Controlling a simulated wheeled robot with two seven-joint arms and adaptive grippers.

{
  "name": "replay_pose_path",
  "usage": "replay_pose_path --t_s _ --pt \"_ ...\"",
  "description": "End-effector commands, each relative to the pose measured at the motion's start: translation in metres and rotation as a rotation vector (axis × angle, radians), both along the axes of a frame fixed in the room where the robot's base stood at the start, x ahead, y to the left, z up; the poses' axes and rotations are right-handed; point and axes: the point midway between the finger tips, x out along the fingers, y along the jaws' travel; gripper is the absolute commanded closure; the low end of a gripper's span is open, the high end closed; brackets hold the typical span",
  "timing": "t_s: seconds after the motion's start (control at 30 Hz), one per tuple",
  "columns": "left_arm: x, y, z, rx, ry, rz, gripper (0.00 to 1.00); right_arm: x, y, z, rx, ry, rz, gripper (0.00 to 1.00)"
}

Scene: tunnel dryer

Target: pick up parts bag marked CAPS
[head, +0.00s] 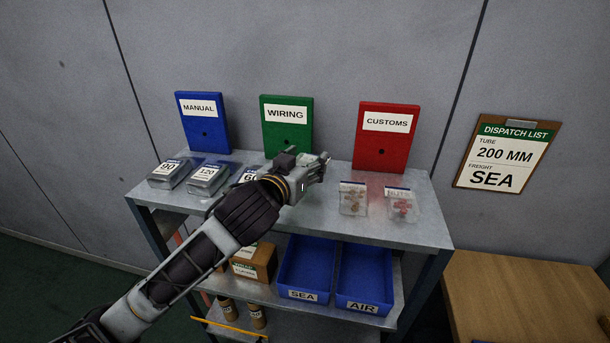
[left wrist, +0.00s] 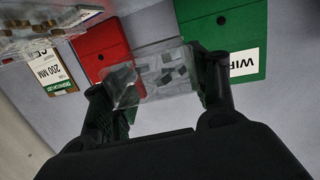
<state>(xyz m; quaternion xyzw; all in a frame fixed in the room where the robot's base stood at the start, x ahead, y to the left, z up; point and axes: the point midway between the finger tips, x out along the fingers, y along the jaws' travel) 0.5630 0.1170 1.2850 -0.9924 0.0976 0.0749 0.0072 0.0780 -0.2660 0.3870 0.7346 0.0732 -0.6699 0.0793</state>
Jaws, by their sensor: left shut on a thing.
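My right gripper is not in view.
Several grey packs (head: 208,178) lie left. Blue SEA (head: 309,262) and AIR (head: 366,271) trays are below. A dispatch list (head: 505,156) hangs right.

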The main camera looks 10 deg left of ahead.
Motion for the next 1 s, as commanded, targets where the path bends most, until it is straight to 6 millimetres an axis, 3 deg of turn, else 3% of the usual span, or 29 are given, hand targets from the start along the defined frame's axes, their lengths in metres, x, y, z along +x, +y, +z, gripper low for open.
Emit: replay_pose_path --t_s 0.3,1.0 --pt "0.000 0.000 0.027 -0.001 -0.003 0.000 0.69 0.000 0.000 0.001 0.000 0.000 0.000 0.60" --pt "0.000 0.000 0.029 0.000 -0.001 0.000 0.69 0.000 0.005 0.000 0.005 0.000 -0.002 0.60"
